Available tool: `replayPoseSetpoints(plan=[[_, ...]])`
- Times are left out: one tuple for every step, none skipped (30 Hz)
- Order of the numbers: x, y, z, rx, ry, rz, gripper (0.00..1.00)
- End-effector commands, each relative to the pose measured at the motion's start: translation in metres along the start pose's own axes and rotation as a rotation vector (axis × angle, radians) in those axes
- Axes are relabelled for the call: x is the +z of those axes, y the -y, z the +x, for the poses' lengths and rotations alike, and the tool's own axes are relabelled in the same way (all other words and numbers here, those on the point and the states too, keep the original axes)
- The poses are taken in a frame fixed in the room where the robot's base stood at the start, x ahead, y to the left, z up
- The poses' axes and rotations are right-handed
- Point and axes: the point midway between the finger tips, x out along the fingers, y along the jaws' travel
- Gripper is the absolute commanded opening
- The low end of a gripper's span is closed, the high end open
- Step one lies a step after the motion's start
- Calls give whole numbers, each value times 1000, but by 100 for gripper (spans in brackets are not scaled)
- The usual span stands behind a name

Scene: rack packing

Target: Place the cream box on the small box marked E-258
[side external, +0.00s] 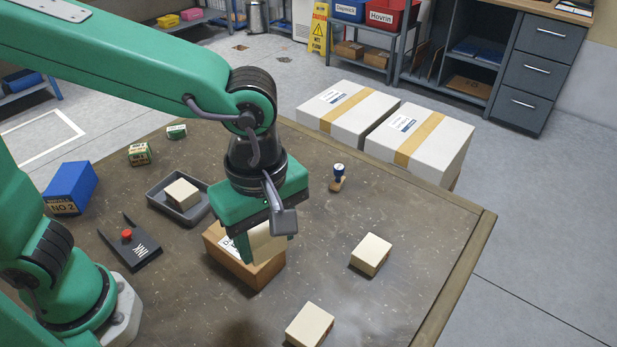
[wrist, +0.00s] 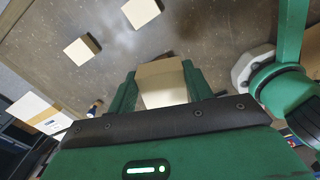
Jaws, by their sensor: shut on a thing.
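My gripper (side external: 266,247) is shut on a cream box (side external: 268,238). The held cream box also shows between the green fingers (wrist: 162,92) in the wrist view. In the side view it is over a small brown cardboard box (side external: 262,275) with a white label on top. The label is mostly covered by my gripper, so I cannot read its mark. I cannot tell whether the cream box touches the cardboard box's top or hangs just above it.
Other cream boxes lie on the table at right (side external: 371,254), at the front (side external: 310,325) and in a grey tray (side external: 163,203). A stamp (side external: 338,178), a black pad with a red knob (side external: 130,248), a blue box (side external: 72,187) and two small green boxes (side external: 139,154) stand around.

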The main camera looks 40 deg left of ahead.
Motion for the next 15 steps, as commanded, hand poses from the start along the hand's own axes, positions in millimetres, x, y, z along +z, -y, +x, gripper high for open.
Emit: replayPoseSetpoints(plan=[[-5, 10, 1, 2, 1, -40, 26], [-8, 16, 2, 2, 1, -64, 26], [-12, 22, 4, 2, 2, -95, 26], [-14, 27, 5, 2, 2, -116, 26], [-16, 31, 6, 2, 1, -136, 26], [-19, 36, 7, 1, 1, -162, 26], [-21, 40, 8, 1, 1, -178, 26], [-23, 43, 9, 1, 1, -193, 26], [-25, 47, 10, 1, 0, -211, 26], [-26, 49, 11, 1, 1, -222, 26], [-27, 51, 12, 1, 1, -231, 26], [-28, 53, 13, 1, 0, -242, 26], [-29, 54, 13, 1, 0, -248, 26], [-30, 55, 13, 1, 1, -252, 26], [-30, 56, 14, 1, 1, -256, 26]])
